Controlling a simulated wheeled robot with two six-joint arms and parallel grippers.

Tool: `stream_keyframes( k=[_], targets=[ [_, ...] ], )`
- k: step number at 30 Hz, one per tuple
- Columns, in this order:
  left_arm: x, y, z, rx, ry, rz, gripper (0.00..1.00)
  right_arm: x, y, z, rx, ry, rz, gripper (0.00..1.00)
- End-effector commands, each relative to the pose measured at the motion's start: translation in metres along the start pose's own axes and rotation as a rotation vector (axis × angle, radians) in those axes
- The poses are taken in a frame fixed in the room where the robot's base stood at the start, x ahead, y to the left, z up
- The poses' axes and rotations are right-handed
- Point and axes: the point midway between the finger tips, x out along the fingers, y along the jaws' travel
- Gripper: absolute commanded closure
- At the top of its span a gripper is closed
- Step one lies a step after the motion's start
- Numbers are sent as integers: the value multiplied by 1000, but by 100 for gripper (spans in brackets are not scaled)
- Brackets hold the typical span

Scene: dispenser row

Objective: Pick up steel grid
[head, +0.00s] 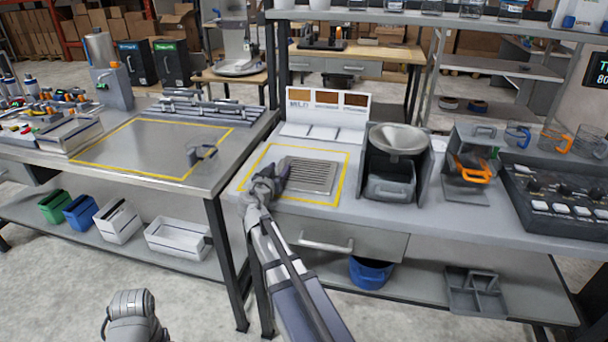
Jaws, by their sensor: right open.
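The steel grid (312,176) is a flat slotted grey plate. It lies on the right bench inside a yellow-outlined square. My right gripper (281,176) is open at the grid's left edge, with its arm reaching in from the bottom. Whether the fingers touch the grid cannot be told from this view, and the gripper hides part of the left edge. Part of my left arm (134,318) shows at the bottom left; its gripper is not in view.
A grey dispenser with a funnel (398,139) stands right of the square. A white sample board (327,108) stands behind it. An orange-handled item (472,169) sits in a grey stand further right. The left bench (150,150) has a mostly clear yellow-outlined area.

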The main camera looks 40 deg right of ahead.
Motion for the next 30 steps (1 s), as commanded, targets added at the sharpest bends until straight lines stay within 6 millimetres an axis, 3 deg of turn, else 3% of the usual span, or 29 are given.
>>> stream_keyframes(
  k=[2,15,30],
  targets=[
    [0,0,0,0,0,0,18,-1,0,0,0,0,0,51],
    [0,0,0,0,0,0,18,-1,0,0,-1,0,0,100],
    [0,0,0,0,0,0,18,-1,0,0,0,0,0,100]
  ],
)
